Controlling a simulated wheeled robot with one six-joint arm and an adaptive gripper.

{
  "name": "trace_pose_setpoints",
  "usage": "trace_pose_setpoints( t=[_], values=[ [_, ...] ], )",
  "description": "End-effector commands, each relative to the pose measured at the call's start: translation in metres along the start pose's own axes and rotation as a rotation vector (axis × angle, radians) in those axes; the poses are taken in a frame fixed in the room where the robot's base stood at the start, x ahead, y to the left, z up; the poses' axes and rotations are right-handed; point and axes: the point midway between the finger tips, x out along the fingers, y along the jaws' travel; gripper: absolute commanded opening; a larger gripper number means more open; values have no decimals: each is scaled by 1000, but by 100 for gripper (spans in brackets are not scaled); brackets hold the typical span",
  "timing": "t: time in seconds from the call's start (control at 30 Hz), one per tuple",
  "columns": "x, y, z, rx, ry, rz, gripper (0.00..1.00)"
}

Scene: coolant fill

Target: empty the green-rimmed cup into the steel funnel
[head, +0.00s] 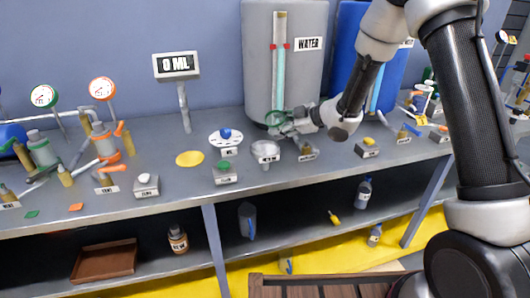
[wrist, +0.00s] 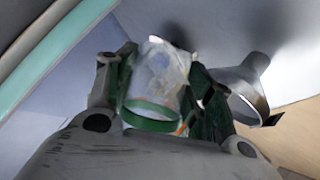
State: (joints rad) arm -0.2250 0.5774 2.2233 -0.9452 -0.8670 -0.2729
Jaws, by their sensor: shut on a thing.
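The steel funnel (head: 266,150) stands on the bench, below and slightly left of my gripper in the head view. In the wrist view the funnel (wrist: 243,88) shows to the right of the cup, partly behind a finger. The cup and funnel are apart.
The grey water tank (head: 258,70) with a sight tube stands close behind my gripper. A 0 ML display (head: 176,66) stands on a post to the left. A white round scale (head: 226,141), a green-button box (head: 225,174) and a yellow disc (head: 190,158) lie left of the funnel.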

Motion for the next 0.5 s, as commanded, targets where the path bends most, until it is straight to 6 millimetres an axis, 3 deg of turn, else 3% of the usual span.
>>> trace_pose_setpoints(
  t=[0.2, 0.5],
  values=[
    [14, 1, 30, 174, 36, -82, 22],
    [19, 11, 44, 380, 80, -183, 22]
  ],
)
